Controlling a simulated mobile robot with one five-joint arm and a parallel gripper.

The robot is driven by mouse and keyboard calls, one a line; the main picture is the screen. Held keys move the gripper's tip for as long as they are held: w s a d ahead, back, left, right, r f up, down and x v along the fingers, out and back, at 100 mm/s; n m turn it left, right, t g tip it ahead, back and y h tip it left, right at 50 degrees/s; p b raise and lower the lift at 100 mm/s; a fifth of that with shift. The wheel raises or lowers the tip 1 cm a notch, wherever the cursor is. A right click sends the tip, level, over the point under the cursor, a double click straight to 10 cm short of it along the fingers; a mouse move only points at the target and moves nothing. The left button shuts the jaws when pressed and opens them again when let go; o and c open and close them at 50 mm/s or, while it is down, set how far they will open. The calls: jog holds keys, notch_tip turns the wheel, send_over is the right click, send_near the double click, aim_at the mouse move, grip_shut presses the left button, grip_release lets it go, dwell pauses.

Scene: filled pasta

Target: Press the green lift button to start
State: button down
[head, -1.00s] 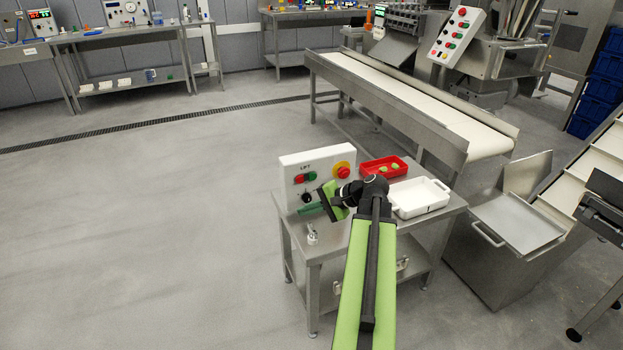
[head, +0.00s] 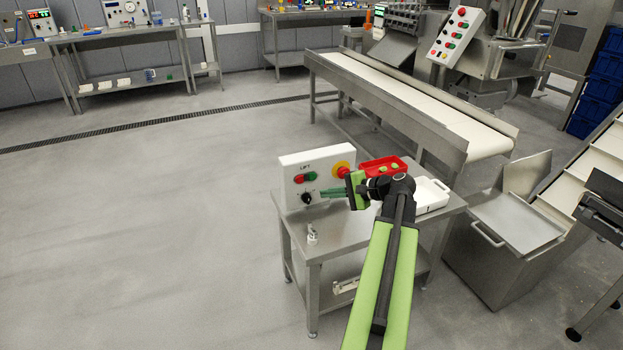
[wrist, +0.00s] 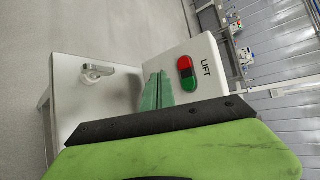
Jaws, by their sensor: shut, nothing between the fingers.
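The white control box labelled LIFT (head: 327,179) stands on a small steel table, and it also shows tilted in the wrist view (wrist: 207,62). Its green button (head: 311,176) sits right of a red button (head: 299,179); in the wrist view the green button (wrist: 190,85) is below the red one (wrist: 184,63). My gripper (head: 323,193) is shut and empty, its dark green fingers pointing left, below and right of the green button. In the wrist view the fingers (wrist: 160,76) lie left of the buttons, apart from them in the picture. I cannot tell whether the fingertips touch the box.
A black knob (head: 306,198) is just left of my fingertips. A red-and-yellow emergency stop (head: 341,168) is above my gripper. A small metal fitting (head: 312,235) is at the table's front left.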

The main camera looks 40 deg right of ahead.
aim_at(309, 181)
jog(key=w+d, duration=0.2)
jog(key=w, duration=0.3)
jog(key=shift+w+d, duration=0.2)
jog(key=shift+w, duration=0.2)
dwell(1.6)
jog(key=shift+w+d, duration=0.15)
jog(key=shift+w, duration=0.15)
jog(key=shift+w+d, duration=0.15)
jog(key=shift+w, duration=0.2)
dwell(0.6)
jog(key=shift+s, duration=0.15)
jog(key=shift+s+a, duration=0.35)
jog(key=shift+s, duration=0.25)
